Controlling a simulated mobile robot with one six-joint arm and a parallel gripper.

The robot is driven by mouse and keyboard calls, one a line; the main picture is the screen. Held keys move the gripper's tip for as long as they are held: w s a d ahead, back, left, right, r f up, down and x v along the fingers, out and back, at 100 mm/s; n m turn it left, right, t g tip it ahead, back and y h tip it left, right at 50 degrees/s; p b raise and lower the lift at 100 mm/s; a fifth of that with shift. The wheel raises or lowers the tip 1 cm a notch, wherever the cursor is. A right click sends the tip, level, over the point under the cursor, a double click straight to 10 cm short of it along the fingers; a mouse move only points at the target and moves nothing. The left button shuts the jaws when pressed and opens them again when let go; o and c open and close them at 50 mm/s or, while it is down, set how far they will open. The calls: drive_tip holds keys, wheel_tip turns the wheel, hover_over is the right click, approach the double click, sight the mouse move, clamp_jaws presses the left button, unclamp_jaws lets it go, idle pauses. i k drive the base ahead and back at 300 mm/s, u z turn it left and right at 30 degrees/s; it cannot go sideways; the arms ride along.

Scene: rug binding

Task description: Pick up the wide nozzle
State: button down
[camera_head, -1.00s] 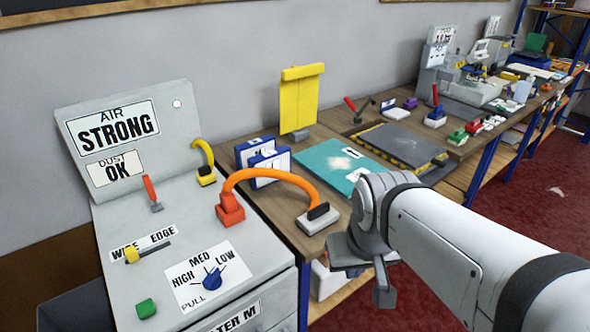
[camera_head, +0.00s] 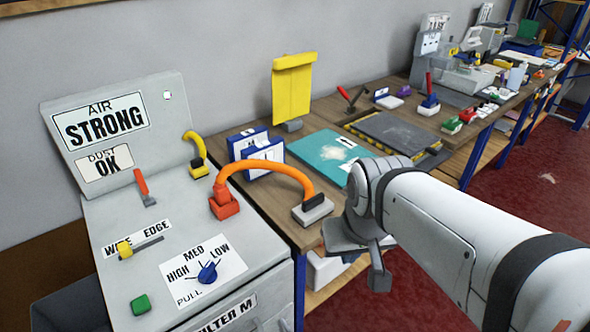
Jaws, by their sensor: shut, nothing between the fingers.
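An orange hose (camera_head: 262,165) arches from a red-orange fitting (camera_head: 223,204) on the grey machine to a pale, broad nozzle with a black top (camera_head: 313,211), which I take to be the wide nozzle. The nozzle rests near the bench's front edge. A smaller yellow curved nozzle (camera_head: 197,156) stands at the machine's back right. My gripper (camera_head: 365,258) is just right of the pale nozzle, apart from it in the picture, at the bench's front edge. It is shut and empty; my arm hides part of it.
The machine's slanted top carries a WIDE/EDGE slider (camera_head: 126,249), a blue dial (camera_head: 207,272), a green button (camera_head: 141,304) and a red lever (camera_head: 145,188).

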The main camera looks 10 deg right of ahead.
sight(315, 208)
drive_tip(key=u, duration=0.1)
drive_tip(key=k, duration=1)
drive_tip(key=z, duration=0.6)
drive_tip(key=i, duration=1.45)
drive_tip(key=u, duration=0.35)
